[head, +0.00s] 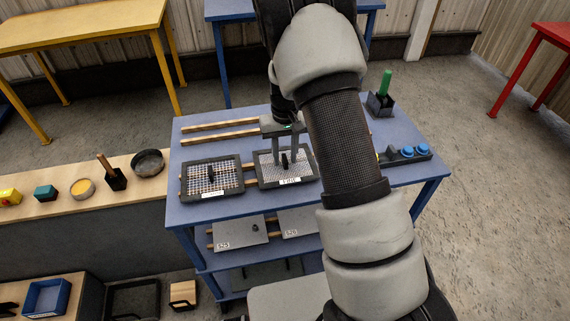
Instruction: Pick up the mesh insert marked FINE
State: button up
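Two framed mesh inserts lie side by side on the blue table. The right mesh insert (267,171) has a denser, paler mesh, a dark upright handle in its middle and a white label on its front edge; the label seems to read FINE but is very small. The left mesh insert (199,179) has a wider mesh, and its label is too small to read. My gripper (285,161) points down over the right insert, its two fingers apart on either side of the handle. I see gaps between fingers and handle. My arm hides the table right of this insert.
Wooden rails (219,137) lie behind the inserts. A dark holder with a green-handled tool (384,82) and a block with blue knobs (407,152) stand at the right. Plates marked S25 (240,233) and similar lie on the lower shelf. A wooden bench (133,194) stands left.

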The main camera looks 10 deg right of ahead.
grip_shut()
jog(key=shift+r, duration=0.15)
